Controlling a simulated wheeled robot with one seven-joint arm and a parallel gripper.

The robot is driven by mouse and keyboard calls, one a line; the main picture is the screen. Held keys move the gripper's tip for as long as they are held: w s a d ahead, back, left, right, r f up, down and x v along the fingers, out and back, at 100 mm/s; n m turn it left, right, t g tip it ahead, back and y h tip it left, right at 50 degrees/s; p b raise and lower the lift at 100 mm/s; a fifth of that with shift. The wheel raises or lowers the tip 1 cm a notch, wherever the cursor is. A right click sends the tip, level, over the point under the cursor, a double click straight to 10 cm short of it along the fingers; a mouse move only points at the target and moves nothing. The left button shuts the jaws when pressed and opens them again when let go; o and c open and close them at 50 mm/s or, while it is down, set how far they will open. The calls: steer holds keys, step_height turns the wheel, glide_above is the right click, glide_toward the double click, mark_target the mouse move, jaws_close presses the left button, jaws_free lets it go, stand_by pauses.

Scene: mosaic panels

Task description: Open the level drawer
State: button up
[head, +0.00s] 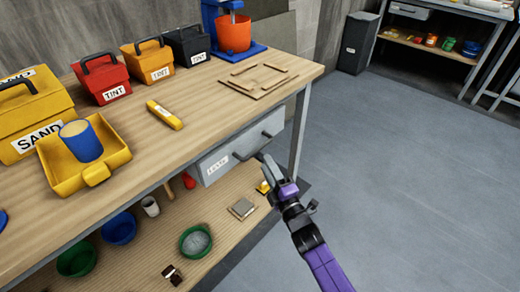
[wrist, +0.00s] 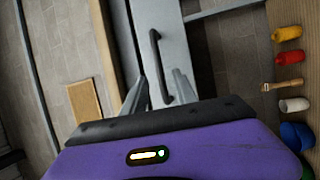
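The drawer (head: 214,166) has a light grey front with a small white label, under the wooden workbench top. It looks shut; the label is too small to read surely. Its dark bar handle (head: 246,153) is partly beside my gripper (head: 262,158), which is at the drawer front. In the wrist view the black handle (wrist: 156,58) runs lengthwise on the grey drawer front (wrist: 175,35). My gripper (wrist: 160,76) is open, its two grey fingers on either side of the handle's lower part. A gap shows between handle and fingers; I cannot tell how deep the fingers reach.
The workbench (head: 215,105) carries a yellow tray (head: 90,180), toolboxes and an orange bucket (head: 234,33). A lower shelf (head: 228,228) holds a green bowl (head: 195,242) and several small things. The grey floor (head: 410,170) to the right is clear.

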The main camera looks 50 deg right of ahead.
mark_target(258, 148)
steer(key=x, duration=0.7)
steer(key=shift+w, duration=0.2)
jaws_close()
stand_by(1.2)
